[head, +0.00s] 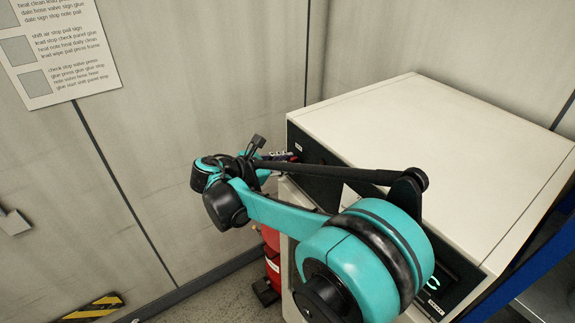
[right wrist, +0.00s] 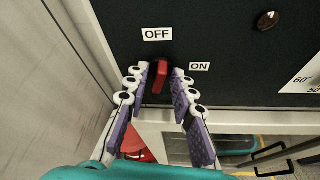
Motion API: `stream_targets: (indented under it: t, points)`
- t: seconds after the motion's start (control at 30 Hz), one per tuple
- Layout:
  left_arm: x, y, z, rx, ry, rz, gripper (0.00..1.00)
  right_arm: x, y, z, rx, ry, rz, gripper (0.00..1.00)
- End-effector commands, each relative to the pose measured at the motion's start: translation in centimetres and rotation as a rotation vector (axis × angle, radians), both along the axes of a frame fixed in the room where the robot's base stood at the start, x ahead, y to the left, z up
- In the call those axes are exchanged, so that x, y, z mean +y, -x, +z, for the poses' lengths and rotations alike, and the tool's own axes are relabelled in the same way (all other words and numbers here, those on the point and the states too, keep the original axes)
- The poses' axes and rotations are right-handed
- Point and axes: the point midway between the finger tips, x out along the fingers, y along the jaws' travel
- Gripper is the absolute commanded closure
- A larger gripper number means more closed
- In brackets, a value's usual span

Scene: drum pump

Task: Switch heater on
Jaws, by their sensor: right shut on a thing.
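The heater is a white cabinet (head: 430,130) with a black front panel (right wrist: 225,35). A red switch handle (right wrist: 161,75) is on this panel, below an OFF label (right wrist: 157,34) and left of an ON label (right wrist: 199,67). The handle stands nearly upright with a slight lean. My right gripper (right wrist: 161,71) has its two purple-padded fingers on either side of the handle and is shut on it. In the head view my right gripper (head: 284,157) is at the panel's left end, and my arm hides much of the panel. My left gripper is not in view.
A grey wall (head: 200,80) is close on the left. A red object (head: 272,262) stands low beside the cabinet. A dark knob (right wrist: 267,20) and a white dial plate (right wrist: 304,78) are right of the switch.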

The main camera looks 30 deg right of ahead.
Motion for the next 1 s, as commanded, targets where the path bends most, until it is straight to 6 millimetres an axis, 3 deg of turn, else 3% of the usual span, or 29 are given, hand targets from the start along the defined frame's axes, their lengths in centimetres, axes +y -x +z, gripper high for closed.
stream_targets:
  t: [1.0]
  points:
    - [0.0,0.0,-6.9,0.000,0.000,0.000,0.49,0.0,0.7,-1.0,-0.952,-0.076,0.001,1.00]
